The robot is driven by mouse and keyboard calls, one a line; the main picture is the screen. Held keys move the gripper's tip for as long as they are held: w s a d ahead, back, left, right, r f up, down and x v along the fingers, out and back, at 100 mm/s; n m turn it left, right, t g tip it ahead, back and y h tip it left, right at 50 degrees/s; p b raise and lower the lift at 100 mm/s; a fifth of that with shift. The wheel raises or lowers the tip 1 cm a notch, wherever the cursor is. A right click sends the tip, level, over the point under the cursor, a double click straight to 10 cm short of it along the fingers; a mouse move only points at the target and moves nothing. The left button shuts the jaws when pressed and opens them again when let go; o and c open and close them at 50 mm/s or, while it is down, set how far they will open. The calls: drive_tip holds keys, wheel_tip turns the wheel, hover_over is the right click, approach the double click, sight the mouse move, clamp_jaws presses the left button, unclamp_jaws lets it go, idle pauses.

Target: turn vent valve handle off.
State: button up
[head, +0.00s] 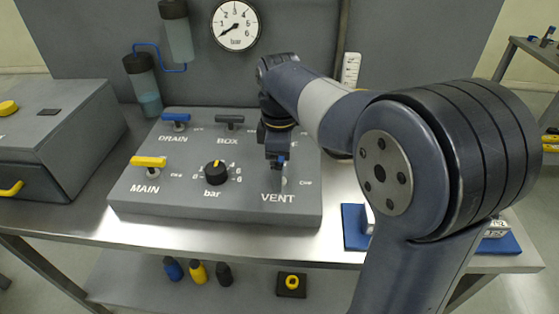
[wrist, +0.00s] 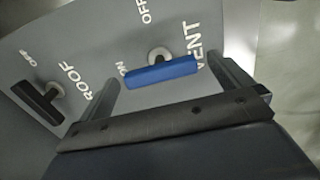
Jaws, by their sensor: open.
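The vent valve has a blue bar handle (wrist: 162,72) on a pale round stem in the wrist view. One end of the bar is close to the ON mark, and the OFF mark is apart from it. The VENT label (head: 278,198) is at the front right of the grey panel (head: 210,215) in the head view. My gripper (head: 277,162) is over the vent valve and hides most of it there. In the wrist view my gripper (wrist: 162,78) is open, with one finger on each side of the blue handle; contact cannot be told.
A black ROOF handle (wrist: 40,103) is left of the vent valve in the wrist view. The panel also holds a yellow MAIN handle (head: 148,161), a blue DRAIN handle (head: 176,117), a BOX handle (head: 230,120) and a black bar knob (head: 215,172). A gauge (head: 236,25) is behind.

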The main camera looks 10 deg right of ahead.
drive_tip(key=c, duration=1)
drive_tip(key=shift+r+m+p, duration=0.1)
drive_tip(key=shift+m+p, duration=0.2)
drive_tip(key=m+p, duration=0.2)
drive_tip(key=m, duration=0.1)
drive_tip(key=m+p, duration=0.2)
drive_tip(key=m, duration=0.3)
drive_tip(key=m+p, duration=0.2)
drive_tip(key=m, duration=0.2)
drive_tip(key=shift+m, duration=0.4)
drive_tip(key=shift+m+p, duration=0.55)
drive_tip(key=shift+m, duration=1.75)
